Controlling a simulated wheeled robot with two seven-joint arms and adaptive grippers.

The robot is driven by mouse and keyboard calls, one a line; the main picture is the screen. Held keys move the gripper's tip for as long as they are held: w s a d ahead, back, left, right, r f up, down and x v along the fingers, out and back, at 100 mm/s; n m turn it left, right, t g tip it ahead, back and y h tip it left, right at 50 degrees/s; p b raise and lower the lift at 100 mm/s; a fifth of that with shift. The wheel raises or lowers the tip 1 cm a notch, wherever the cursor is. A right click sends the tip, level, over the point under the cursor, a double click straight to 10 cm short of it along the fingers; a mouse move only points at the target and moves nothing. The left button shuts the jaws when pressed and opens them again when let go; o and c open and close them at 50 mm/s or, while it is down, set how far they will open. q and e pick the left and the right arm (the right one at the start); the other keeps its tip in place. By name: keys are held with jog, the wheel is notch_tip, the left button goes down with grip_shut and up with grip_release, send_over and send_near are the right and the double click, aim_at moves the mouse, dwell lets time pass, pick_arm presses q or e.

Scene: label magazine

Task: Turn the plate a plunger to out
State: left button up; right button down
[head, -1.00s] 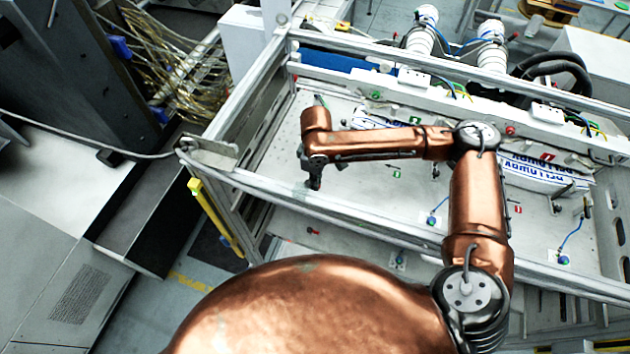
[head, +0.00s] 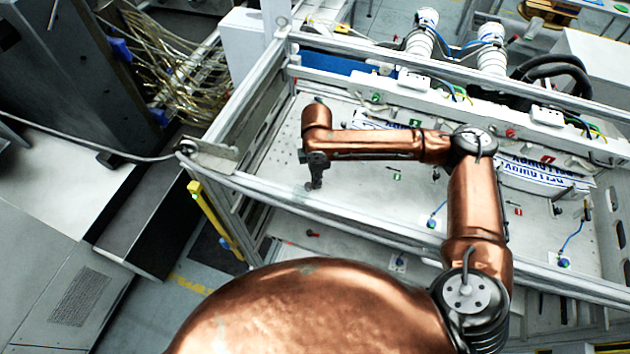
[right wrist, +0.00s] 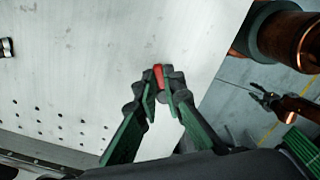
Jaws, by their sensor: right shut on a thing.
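My right gripper (head: 314,186) reaches down to the pale plate near the front left corner of the frame. In the right wrist view my right gripper (right wrist: 161,92) has its fingers closed on a small red plunger knob (right wrist: 158,76) standing on the plate. Only the knob's top shows between the fingertips; its base is hidden. In the head view the knob is hidden by the gripper. I cannot read a plate letter or the knob's position. My left gripper (right wrist: 264,97) shows small at the right of the right wrist view, its fingers apart and empty, away from the plate.
A metal rail (head: 350,213) runs along the plate's front, close to my right gripper. Blue-lettered label strips (head: 545,172) lie on the plate. Another red knob (head: 313,234) sits below the front rail. White hoses (head: 420,42) stand at the back.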

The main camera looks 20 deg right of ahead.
jog(key=n, duration=0.1)
jog(key=w+n, duration=0.1)
jog(key=n, duration=0.3)
jog(key=shift+w+r, duration=0.25)
jog(key=shift+w, duration=0.15)
jog(key=n, duration=0.4)
jog(key=w+a+n, duration=0.1)
jog(key=n, duration=0.1)
jog(key=shift+a+n, duration=0.1)
jog(key=shift+n, duration=0.3)
jog(key=n, duration=0.3)
jog(key=a+n, duration=0.1)
jog(key=n, duration=0.1)
jog(key=shift+w+a+r, duration=0.1)
jog(key=shift+w, duration=0.15)
jog(key=n, duration=0.2)
jog(key=a+n, duration=0.1)
jog(key=n, duration=0.3)
jog(key=shift+s+a, duration=0.15)
jog(key=shift+a, duration=0.1)
jog(key=shift+n, duration=0.3)
jog(key=c, duration=2)
grip_release()
jog(key=shift+s+f, duration=0.1)
jog(key=shift+f, duration=0.15)
jog(key=shift+c, duration=0.2)
jog(key=shift+r, duration=0.1)
notch_tip(320, 180, up, 12)
